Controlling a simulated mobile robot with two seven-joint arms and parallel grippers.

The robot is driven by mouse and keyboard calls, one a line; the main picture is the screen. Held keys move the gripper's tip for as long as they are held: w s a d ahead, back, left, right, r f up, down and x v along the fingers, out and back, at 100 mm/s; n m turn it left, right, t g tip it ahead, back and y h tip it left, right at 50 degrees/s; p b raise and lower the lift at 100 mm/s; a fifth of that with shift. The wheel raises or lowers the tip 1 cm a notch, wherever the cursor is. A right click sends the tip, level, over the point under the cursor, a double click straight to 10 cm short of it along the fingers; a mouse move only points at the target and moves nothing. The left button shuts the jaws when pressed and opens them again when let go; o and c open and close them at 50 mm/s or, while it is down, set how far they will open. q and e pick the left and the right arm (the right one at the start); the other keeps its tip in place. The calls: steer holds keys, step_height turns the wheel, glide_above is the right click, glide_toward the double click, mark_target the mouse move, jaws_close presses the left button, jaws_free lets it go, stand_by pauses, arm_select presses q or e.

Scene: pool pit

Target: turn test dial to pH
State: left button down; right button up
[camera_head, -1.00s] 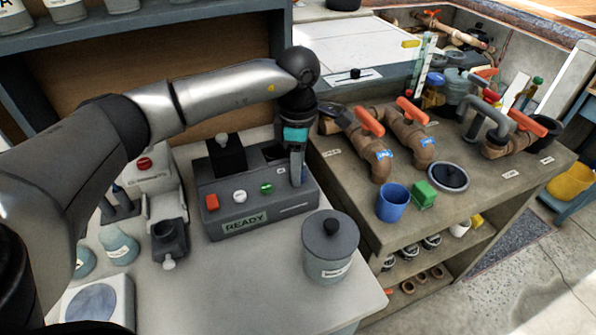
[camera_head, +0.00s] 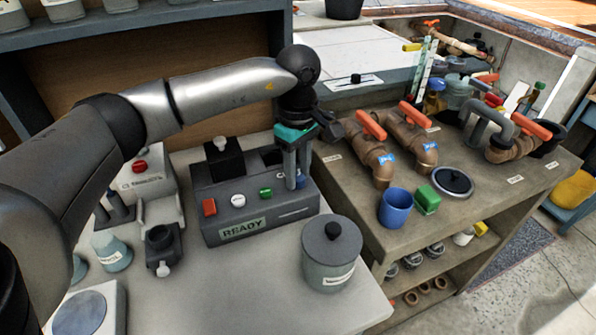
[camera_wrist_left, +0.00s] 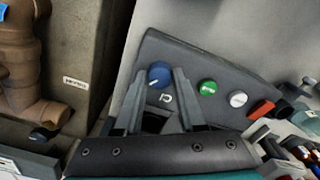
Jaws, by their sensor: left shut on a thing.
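The test dial is a small blue knob (camera_wrist_left: 158,74) on the sloping front of a grey tester box (camera_head: 222,211). A short white line shows on the knob in the left wrist view, toward a lower edge, and a small white mark lies beside it on the panel. I cannot read the mark. My left gripper (camera_head: 291,184) reaches down from above at the right end of the box, its fingers shut on the dial, one on each side. In the head view the fingers mostly hide the knob. My right gripper is not in view.
A lidded grey jar (camera_head: 331,262) stands close in front. A pipe-covered counter (camera_head: 345,195) is to the right.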

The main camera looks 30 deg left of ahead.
mark_target(298, 177)
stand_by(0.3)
arm_select(q)
steer(key=c, duration=0.5)
jaws_free()
steer(key=shift+r, duration=0.1)
step_height(298, 177, up, 15)
steer(key=p, duration=0.1)
